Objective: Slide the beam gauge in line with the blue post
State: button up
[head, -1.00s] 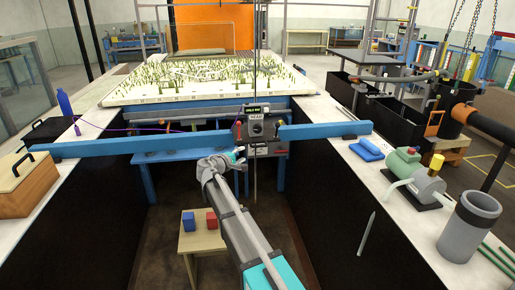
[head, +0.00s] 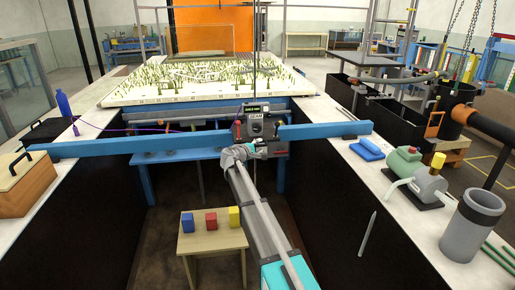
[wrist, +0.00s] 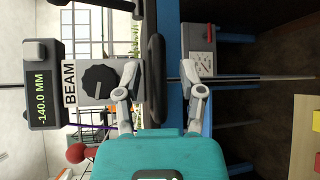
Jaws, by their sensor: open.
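The beam gauge (head: 255,124) is a dark carriage with a lit display and a knob, sitting on the long blue beam (head: 110,147) right of its middle. In the wrist view the gauge (wrist: 97,82) is labelled BEAM and reads -140.0 MM. My gripper (head: 260,149) is just below the gauge's front. In the wrist view my gripper (wrist: 160,80) is open, its fingers on either side of a dark bar of the gauge; contact cannot be told. A small upright blue post (head: 187,222) stands on a low wooden table, left of the gauge.
Red (head: 211,221) and yellow (head: 234,217) posts stand beside the blue one on the table (head: 212,240). The beam spans the two white side ledges. A wooden box (head: 27,190) stands by its left end, a pump (head: 428,185) on the right ledge.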

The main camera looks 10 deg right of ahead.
jog(key=shift+w+d, duration=0.1)
grip_shut()
jog(key=shift+a, duration=0.35)
jog(key=shift+d, duration=0.35)
jog(key=shift+a, duration=0.1)
